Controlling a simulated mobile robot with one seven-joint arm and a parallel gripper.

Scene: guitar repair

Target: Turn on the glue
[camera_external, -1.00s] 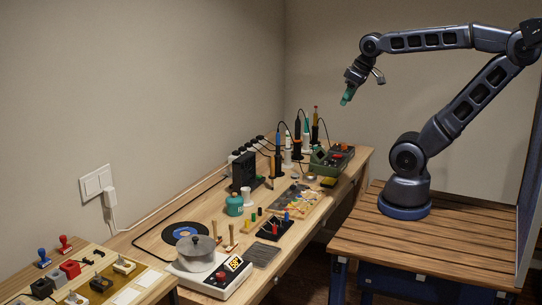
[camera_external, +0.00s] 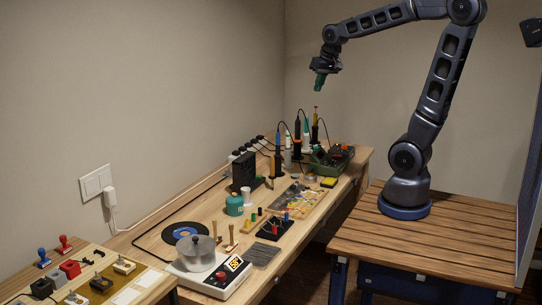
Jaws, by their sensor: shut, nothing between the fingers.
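My gripper (camera_external: 319,86), with green fingertips, is shut and empty. It points down, high above the back end of the long workbench, well apart from everything on it. No label marks the glue. A lidded metal pot (camera_external: 199,252) sits on a white heater unit (camera_external: 232,283) at the bench's front end. The unit has a red knob (camera_external: 220,275) and a lit orange display (camera_external: 234,262). A teal jar (camera_external: 234,205) stands farther back on the bench. I cannot tell which of these holds glue.
Several upright soldering-iron-like tools (camera_external: 297,137) with cables stand at the back of the bench, below my gripper. A green box (camera_external: 322,160) is beside them. A black power unit (camera_external: 243,172), a record (camera_external: 186,231) and a small-parts tray (camera_external: 300,203) crowd the bench. The air above is free.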

